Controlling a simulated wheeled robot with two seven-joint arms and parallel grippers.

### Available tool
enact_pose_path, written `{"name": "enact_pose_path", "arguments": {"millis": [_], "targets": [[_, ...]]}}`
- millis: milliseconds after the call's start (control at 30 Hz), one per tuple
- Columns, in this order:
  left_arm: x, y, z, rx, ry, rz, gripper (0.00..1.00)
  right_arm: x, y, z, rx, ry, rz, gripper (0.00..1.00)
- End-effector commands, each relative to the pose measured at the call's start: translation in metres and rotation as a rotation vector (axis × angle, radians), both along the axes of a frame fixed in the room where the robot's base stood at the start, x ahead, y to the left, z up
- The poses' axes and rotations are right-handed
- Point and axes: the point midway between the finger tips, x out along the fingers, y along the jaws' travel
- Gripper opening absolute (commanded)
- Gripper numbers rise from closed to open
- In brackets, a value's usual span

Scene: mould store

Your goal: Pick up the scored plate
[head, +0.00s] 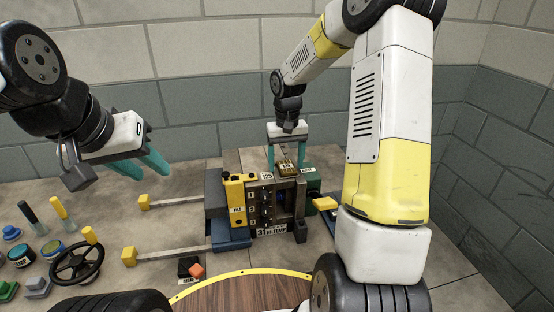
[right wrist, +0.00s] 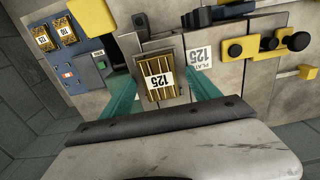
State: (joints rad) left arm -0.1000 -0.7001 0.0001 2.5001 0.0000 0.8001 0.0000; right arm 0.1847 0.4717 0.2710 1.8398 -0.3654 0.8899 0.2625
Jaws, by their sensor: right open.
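The scored plate, a small gold block with grooves and a white label reading 125, stands on top of the grey mould machine; it shows in the right wrist view (right wrist: 149,94) and in the head view (head: 285,174). My right gripper (head: 286,169) is open, pointing down over the plate. In the right wrist view its teal fingers (right wrist: 160,76) stand on either side of the plate, with gaps visible, so it is not clamped. My left gripper (head: 150,163) is open and empty, above the bench at the left, away from the machine.
The machine has a yellow panel (head: 235,199) and a green block (head: 309,187). Two striped plates with labels (right wrist: 43,38) lie at upper left in the wrist view. A black handwheel (head: 77,262), buttons and levers are at left.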

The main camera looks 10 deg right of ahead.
Motion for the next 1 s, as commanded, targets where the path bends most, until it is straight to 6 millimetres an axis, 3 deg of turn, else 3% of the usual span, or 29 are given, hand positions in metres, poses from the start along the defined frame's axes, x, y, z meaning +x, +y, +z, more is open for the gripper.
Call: {"name": "enact_pose_path", "arguments": {"millis": [233, 600, 1000], "targets": [[0.0, 0.0, 0.0, 0.0, 0.0, 0.0, 0.36, 0.0003, -0.0002, -0.0016, 0.0, -0.002, 0.0, 0.71], [0.0, 0.0, 0.0, 0.0, 0.0, 0.0, 0.36, 0.0003, -0.0002, -0.0012, 0.0, -0.002, 0.0, 0.0], [0.0, 0.0, 0.0, 0.0, 0.0, 0.0, 0.36, 0.0009, -0.0001, 0.0011, 0.0, -0.004, 0.0, 0.0]]}}
